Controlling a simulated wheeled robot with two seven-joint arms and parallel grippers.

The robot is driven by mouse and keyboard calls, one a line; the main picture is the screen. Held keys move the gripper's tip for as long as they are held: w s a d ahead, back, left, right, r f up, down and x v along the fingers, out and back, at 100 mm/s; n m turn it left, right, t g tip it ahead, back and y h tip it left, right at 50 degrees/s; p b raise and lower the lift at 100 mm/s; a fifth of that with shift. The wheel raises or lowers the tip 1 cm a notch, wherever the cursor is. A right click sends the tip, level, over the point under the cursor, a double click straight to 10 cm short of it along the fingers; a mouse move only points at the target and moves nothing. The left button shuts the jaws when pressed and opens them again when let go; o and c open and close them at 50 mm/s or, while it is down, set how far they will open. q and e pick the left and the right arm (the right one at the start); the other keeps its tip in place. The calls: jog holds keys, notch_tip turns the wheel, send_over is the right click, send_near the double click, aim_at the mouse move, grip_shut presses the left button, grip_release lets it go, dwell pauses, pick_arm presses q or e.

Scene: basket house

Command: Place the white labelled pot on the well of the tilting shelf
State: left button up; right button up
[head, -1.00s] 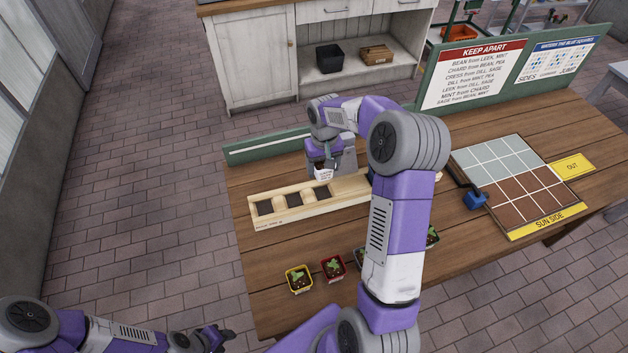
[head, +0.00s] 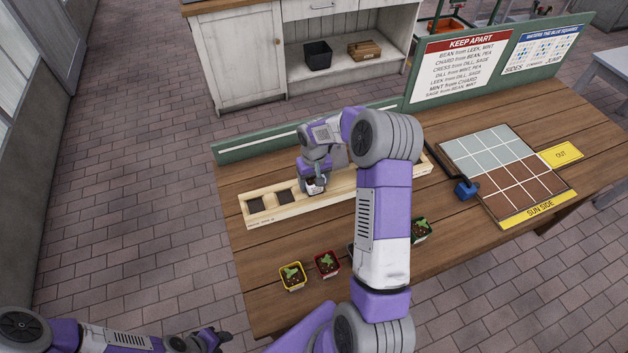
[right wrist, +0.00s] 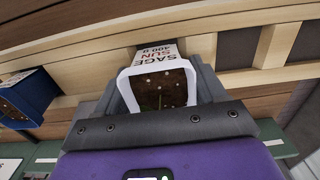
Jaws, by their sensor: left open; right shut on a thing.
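The white labelled pot (head: 315,187) is small, holds dark soil and sits in my right gripper (head: 314,180). In the right wrist view the pot (right wrist: 160,88) reads SAGE, SUN, 400 g, and the gripper's fingers close on its sides. The tilting shelf (head: 264,218) is a long pale wooden board with dark square wells. Two wells show at its left end. The pot is at the shelf just right of them, over the spot of a third well; I cannot tell whether it touches. My left gripper (head: 217,340) is open and empty at the bottom left, away from the table.
A yellow pot (head: 292,276), a red pot (head: 327,264) and a green pot (head: 420,230) with seedlings stand along the table's front. A blue pot (right wrist: 28,98) shows in the right wrist view. The planting grid (head: 510,172) lies at right. My right arm hides part of the table.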

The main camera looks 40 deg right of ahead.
jog(key=o, duration=1.4)
jog(key=shift+f, duration=0.1)
jog(key=shift+c, duration=0.2)
notch_tip(320, 180, up, 12)
jog(key=shift+r+p, duration=0.15)
jog(key=shift+p, duration=0.6)
